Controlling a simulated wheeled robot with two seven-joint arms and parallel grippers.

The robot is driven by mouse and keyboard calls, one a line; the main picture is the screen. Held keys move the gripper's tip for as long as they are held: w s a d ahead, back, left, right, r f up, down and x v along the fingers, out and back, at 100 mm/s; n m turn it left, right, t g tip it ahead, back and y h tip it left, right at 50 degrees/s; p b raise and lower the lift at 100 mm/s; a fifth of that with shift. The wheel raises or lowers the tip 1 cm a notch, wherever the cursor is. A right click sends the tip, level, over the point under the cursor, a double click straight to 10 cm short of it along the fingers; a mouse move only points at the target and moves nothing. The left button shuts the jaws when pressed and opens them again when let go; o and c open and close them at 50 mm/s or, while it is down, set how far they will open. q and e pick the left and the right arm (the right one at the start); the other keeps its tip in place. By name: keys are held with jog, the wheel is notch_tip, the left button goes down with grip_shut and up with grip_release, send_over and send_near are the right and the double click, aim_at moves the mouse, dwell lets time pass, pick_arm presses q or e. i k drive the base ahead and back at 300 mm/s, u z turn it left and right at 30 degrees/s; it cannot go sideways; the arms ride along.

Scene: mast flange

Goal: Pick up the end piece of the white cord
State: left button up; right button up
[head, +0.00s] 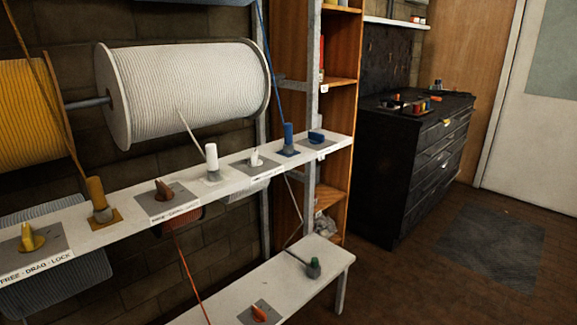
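A large spool of white cord (190,92) hangs on a bar above the upper white shelf. The white cord (187,130) runs from it down to a white upright end piece (211,158). The end piece stands in a grey base on the shelf. A small white knob on a grey plate (254,158) is just right of it. Neither of my grippers is in view.
The upper shelf (120,228) also carries a yellow end piece (97,192), a blue end piece (288,135) and several knobs. A black cabinet (410,160) stands right. Floor between is open.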

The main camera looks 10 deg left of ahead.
aim_at(214, 172)
jog(key=z, duration=0.45)
jog(key=i, duration=1.05)
jog(key=u, duration=2.1)
